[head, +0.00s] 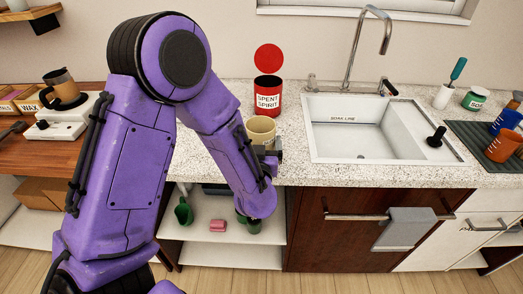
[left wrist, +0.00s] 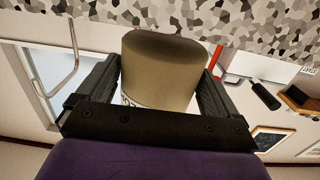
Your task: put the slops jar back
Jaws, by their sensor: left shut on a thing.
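A beige jar (head: 261,128), which I take to be the slops jar, is at the front edge of the counter, in front of the red spent spirit bin. My left gripper (head: 267,156) is shut on it, and the arm hides part of its lower side. In the left wrist view the jar (left wrist: 160,70) sits between the two dark fingers (left wrist: 158,88). Only a sliver of its label shows there. I cannot tell whether its base touches the counter. My right gripper is not in view.
The red bin (head: 267,101) stands behind the jar with its round lid up. The sink (head: 365,128) is to the right, with a tall tap (head: 357,45). Below the counter (head: 210,150) is an open shelf with a pink item (head: 217,225) and green vessels. A towel (head: 408,229) hangs right.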

